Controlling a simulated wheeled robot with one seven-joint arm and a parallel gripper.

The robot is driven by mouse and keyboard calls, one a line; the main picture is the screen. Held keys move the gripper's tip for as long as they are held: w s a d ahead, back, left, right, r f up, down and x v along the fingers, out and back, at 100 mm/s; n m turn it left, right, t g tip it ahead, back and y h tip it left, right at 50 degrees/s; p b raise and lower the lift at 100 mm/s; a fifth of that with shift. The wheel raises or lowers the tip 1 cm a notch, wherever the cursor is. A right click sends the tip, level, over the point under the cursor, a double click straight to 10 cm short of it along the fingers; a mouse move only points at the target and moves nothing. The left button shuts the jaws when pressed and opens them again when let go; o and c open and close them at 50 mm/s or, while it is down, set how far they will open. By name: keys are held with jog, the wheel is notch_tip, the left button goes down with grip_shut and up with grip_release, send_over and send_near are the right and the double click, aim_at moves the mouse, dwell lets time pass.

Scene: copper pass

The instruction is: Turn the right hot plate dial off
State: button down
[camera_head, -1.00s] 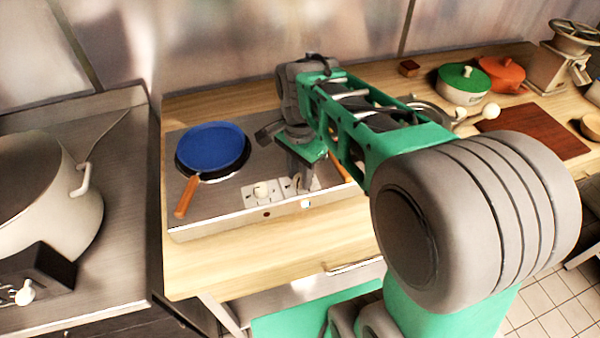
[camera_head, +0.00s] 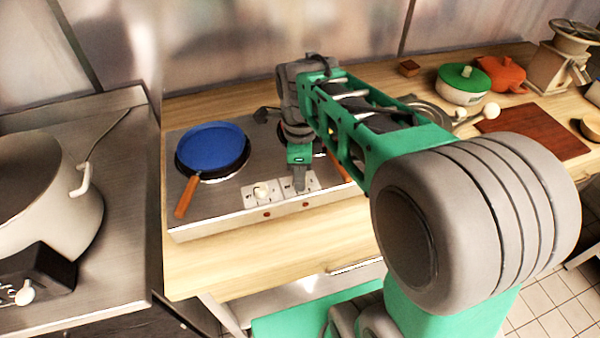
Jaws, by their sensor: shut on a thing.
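The hot plate unit (camera_head: 232,222) is a low metal box on the wooden counter. Its left dial (camera_head: 261,189) is a cream knob on a white marked plate. The right dial's white plate (camera_head: 314,181) shows beside my gripper (camera_head: 299,188), which points down onto it. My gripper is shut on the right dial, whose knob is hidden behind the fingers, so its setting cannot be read. Two small reddish dots show on the unit's front face, below the dials.
A blue pan (camera_head: 212,148) with a wooden handle sits on the left burner. Another wooden handle (camera_head: 339,168) shows partly behind my arm. A large pot (camera_head: 45,190) stands at left. A green-lidded pot (camera_head: 464,84), orange pot (camera_head: 502,73) and brown board (camera_head: 533,131) lie right.

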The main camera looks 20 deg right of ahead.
jog(key=shift+m, duration=0.4)
jog(key=c, duration=1.1)
grip_release()
jog(key=shift+o, duration=0.2)
notch_tip(320, 180, up, 8)
jog(key=shift+f+b, duration=0.1)
jog(key=shift+b, duration=0.25)
